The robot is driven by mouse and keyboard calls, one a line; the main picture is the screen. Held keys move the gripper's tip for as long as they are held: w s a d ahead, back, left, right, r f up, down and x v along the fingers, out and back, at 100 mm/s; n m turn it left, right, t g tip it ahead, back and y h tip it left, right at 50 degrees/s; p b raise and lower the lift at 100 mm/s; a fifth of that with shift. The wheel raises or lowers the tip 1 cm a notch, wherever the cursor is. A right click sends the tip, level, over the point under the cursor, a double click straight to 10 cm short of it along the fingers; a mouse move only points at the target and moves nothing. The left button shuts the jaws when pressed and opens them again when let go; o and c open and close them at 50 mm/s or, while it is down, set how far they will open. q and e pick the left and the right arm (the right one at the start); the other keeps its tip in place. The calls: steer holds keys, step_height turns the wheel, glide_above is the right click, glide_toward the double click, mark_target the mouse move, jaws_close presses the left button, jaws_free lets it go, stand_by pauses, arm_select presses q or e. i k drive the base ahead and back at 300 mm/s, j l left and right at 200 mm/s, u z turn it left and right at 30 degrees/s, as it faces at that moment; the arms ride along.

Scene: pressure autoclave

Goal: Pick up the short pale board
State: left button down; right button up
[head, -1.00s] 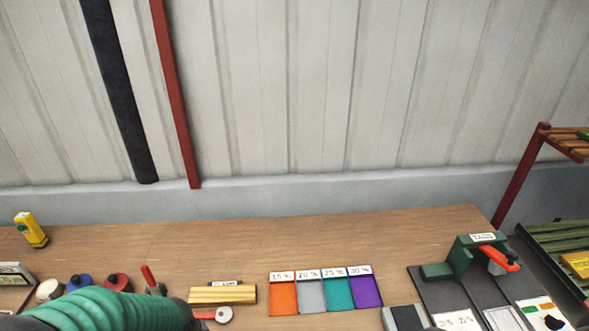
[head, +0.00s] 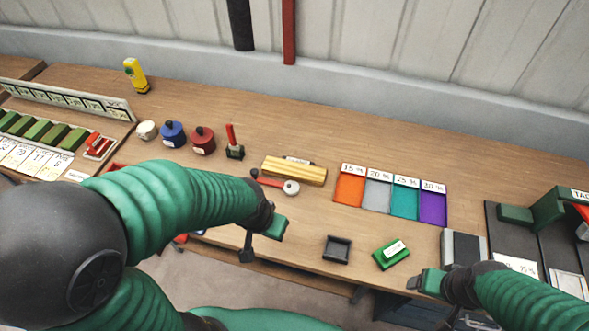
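Pale yellow wooden boards (head: 293,171) lie close together at the back middle of the bench, behind a small round white-faced tool. I cannot tell from this view which of them is the short one. My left gripper (head: 262,240) hangs in front of the boards, near the bench's front edge, with its fingers apart and nothing between them. My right gripper (head: 440,300) is low at the right, near the front edge, also with its fingers apart and empty. Neither gripper touches the boards.
Coloured trays (head: 376,195) stand right of the boards. A dark square tray (head: 337,249) and a green block (head: 391,254) lie near the front edge. Blue (head: 172,134) and red (head: 202,140) pots stand at left.

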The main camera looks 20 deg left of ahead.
mark_target(314, 175)
steer(key=i+j+u, duration=0.1)
steer(key=u, duration=1.5)
steer(key=i+l+u, duration=0.3)
steer(key=i, duration=0.15)
steer(key=j, duration=0.1)
